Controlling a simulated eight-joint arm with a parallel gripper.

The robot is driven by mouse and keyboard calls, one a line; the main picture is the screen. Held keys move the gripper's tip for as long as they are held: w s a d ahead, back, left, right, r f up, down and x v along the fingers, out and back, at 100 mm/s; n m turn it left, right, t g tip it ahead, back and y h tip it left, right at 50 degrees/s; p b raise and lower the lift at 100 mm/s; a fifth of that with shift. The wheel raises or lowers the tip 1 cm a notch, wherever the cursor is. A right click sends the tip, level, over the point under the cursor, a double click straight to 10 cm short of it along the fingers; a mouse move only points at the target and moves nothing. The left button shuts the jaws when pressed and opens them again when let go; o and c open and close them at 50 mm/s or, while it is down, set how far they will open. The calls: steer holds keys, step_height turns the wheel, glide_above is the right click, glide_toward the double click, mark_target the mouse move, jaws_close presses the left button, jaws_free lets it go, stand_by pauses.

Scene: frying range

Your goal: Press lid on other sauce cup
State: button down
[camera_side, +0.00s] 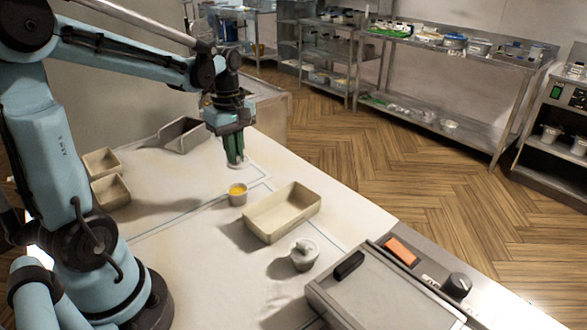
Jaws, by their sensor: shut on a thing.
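My gripper (235,158) points down above the white table, its green fingers shut on a small pale thing at their tips, which looks like the lid (238,164). The fingers hide part of it. An open sauce cup (237,196) with yellow sauce stands upright just in front of the gripper, apart from the fingers. A second sauce cup (304,258) stands nearer the camera, to the right, with a knobbed lid on top.
An empty beige tray (282,213) sits between the two cups. Two small beige bins (108,190) and a dark-sided tray (183,135) are at the left and back. A grey appliance (385,295) fills the front right.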

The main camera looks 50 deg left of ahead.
mark_target(231, 165)
steer(key=shift+s+d+r, duration=0.15)
steer(key=shift+s+d, duration=0.05)
steer(key=shift+s, duration=0.5)
steer(key=shift+f, duration=3.1)
steer(key=shift+f, duration=0.2)
steer(key=c, duration=1.1)
jaws_free()
steer(key=shift+o, duration=0.2)
steer(key=o, duration=0.4)
steer(key=shift+r, duration=0.15)
